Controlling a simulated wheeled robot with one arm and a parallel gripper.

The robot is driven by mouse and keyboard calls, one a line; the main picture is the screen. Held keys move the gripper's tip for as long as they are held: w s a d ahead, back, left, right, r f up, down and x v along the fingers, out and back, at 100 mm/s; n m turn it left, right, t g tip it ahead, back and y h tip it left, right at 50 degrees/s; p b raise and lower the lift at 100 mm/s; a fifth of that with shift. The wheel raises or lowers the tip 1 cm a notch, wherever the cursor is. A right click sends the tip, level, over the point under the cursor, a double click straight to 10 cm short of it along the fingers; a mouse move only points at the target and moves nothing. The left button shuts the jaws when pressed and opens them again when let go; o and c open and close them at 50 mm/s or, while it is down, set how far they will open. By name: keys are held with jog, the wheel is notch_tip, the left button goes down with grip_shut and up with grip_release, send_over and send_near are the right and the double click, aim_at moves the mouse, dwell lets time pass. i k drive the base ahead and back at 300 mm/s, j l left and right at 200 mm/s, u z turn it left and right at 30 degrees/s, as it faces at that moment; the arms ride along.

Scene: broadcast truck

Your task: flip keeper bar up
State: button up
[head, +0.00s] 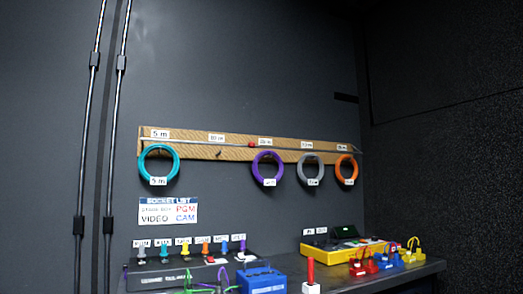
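The keeper bar (251,145) shows in the head view as a thin metal rod with a small red knob near its middle. It runs along the front of a wooden board (190,150) on the dark wall, across the row of pegs. Below it hang a teal cable coil (142,165), a purple coil (255,165), a grey coil (300,168) and an orange coil (338,169). The second peg from the left (218,153) holds no coil. My gripper is not in view.
A counter (400,276) below holds a row of coloured plugs (184,248), a blue box (262,280), a yellow case (335,252), a red-handled item (310,272) and several coloured connectors (387,258). Two slim rods (117,100) stand at left. The wall above the board is clear.

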aim_at(251, 145)
jog(key=i+l, duration=0.25)
jog(key=i, duration=0.2)
jog(key=i+l+u, duration=0.1)
jog(key=i+l, duration=0.2)
jog(key=i, duration=0.2)
